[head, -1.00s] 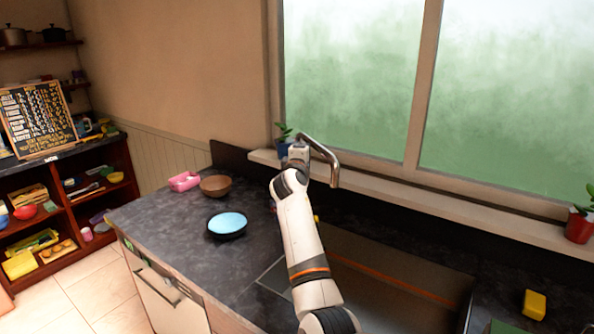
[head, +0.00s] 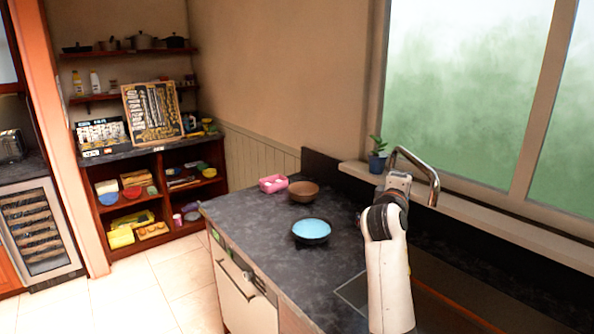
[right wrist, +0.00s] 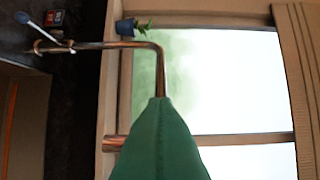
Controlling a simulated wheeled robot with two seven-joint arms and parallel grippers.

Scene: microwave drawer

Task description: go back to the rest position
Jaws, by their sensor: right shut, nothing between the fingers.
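My right arm reaches up from the bottom right of the head view, over the counter by the sink. Its wrist end (head: 385,215) is near the curved metal tap (head: 418,170). The fingers are mostly hidden behind the wrist there. In the right wrist view, my right gripper (right wrist: 158,105) appears as a green tapered shape, shut and holding nothing. The tap (right wrist: 155,60) rises just beyond it. I cannot tell whether they touch. My left gripper is not in view.
On the dark counter (head: 270,230) are a blue-topped bowl (head: 311,230), a brown bowl (head: 303,191) and a pink container (head: 272,184). A potted plant (head: 377,160) stands on the windowsill. Shelves (head: 150,200) stand at the back left, with open floor (head: 165,285) before them.

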